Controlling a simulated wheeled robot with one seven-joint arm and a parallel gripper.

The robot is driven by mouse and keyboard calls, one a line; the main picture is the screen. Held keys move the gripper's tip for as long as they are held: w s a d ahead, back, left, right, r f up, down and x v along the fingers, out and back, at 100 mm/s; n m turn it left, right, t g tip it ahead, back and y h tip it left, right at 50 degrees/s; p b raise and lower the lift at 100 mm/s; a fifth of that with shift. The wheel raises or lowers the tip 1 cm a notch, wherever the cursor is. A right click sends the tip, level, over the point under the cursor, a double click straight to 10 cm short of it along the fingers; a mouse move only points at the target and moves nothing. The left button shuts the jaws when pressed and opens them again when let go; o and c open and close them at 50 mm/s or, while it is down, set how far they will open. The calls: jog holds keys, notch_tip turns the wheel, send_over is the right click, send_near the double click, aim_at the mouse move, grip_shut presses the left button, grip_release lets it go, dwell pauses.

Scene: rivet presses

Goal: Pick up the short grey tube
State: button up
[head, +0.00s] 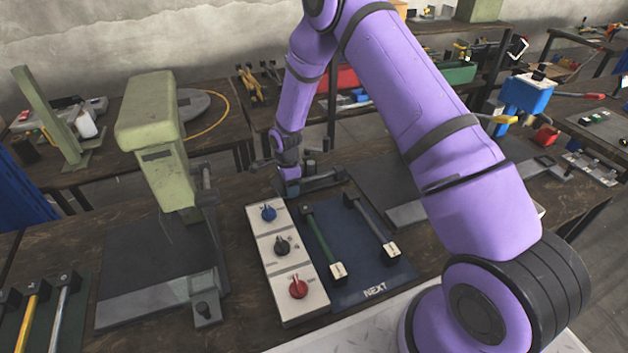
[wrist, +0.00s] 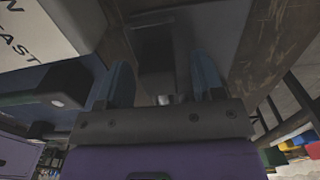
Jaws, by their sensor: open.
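My gripper (head: 290,188) points down behind the far end of the control panel. In the wrist view its two blue fingers (wrist: 164,82) stand apart, with a dark grey block beyond them. A small bright metallic piece (wrist: 168,99) shows low between the fingers; I cannot tell if it is part of a tube. On the blue mat (head: 347,270), a grey tube (head: 372,220) lies to the right of a green tube (head: 320,236). Another grey tube (head: 59,318) lies at the far left beside a yellow tube (head: 30,316).
The control panel (head: 283,262) with blue, black and red knobs stands left of the mat. A green press (head: 160,150) stands further left. A dark fixture (head: 322,180) is close to my gripper. My arm hides part of the bench at right.

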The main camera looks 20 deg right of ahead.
grip_shut()
jog(key=shift+r, duration=0.1)
jog(key=shift+s+r, duration=0.2)
jog(key=shift+r, duration=0.2)
notch_tip(320, 180, up, 6)
jog(key=shift+r, duration=0.25)
jog(key=s, duration=1.9)
jog(key=shift+f, duration=0.2)
jog(key=shift+s+d+m, duration=0.1)
jog(key=shift+d+m, duration=0.15)
jog(key=shift+m, duration=0.15)
jog(key=w+d+r+m, duration=0.2)
jog(key=w+d+m, duration=0.3)
jog(key=m, duration=1.2)
jog(key=shift+w+d+r, duration=0.2)
jog(key=shift+w+d, duration=0.15)
jog(key=shift+d, duration=1.15)
